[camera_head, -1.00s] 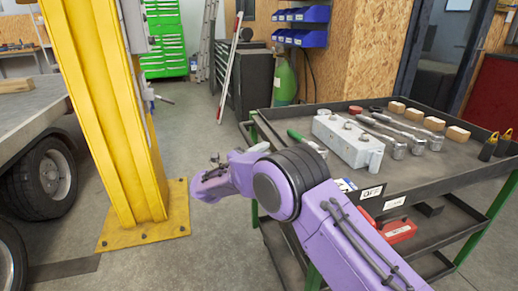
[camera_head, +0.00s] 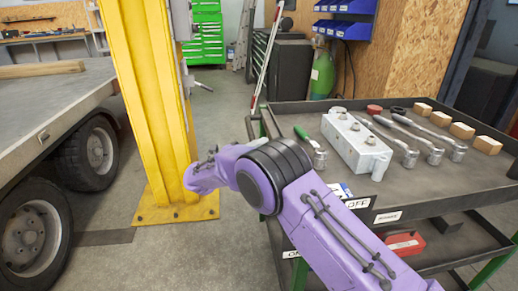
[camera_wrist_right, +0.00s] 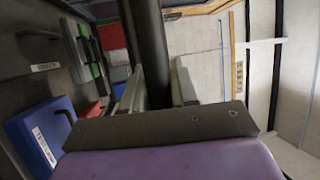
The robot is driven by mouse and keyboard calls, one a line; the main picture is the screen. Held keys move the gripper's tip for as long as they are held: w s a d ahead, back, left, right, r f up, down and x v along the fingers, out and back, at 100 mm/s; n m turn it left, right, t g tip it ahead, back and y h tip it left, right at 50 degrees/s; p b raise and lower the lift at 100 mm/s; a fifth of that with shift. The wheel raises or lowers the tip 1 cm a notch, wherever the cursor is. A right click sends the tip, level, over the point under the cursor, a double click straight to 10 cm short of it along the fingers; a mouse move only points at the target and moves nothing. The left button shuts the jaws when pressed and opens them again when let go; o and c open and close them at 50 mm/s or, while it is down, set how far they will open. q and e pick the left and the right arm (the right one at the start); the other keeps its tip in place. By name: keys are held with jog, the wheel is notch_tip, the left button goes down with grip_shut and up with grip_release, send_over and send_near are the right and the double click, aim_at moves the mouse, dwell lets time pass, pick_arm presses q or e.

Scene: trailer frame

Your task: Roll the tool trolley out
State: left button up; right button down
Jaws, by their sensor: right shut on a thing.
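The tool trolley (camera_head: 290,116) stands at the right in the head view. It has a dark top tray, green posts and lower shelves. On its top lie a grey metal block (camera_head: 357,143), several long-handled tools and several small wooden blocks. In the right wrist view my right gripper (camera_wrist_right: 157,88) has its two pale fingers on either side of a dark round bar (camera_wrist_right: 147,45), shut on it. The trolley's labelled dark side seems to show at the left there. The right gripper cannot be made out in the head view. My left gripper is not in view.
A yellow post (camera_head: 152,100) with a bolted base plate stands left of the trolley. A flatbed trailer (camera_head: 50,100) with dark wheels is at the far left. A green cabinet (camera_head: 207,40) and a gas cylinder (camera_head: 322,75) stand behind. Grey floor (camera_head: 222,110) is clear between post and trolley.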

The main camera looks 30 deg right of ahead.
dwell(0.3)
jog(key=c, duration=1)
grip_release()
jog(key=shift+a, duration=0.1)
jog(key=a, duration=0.3)
jog(key=a+f, duration=0.1)
jog(key=a, duration=0.3)
jog(key=a+f, duration=0.1)
jog(key=a, duration=0.2)
jog(key=shift+w+a, duration=0.15)
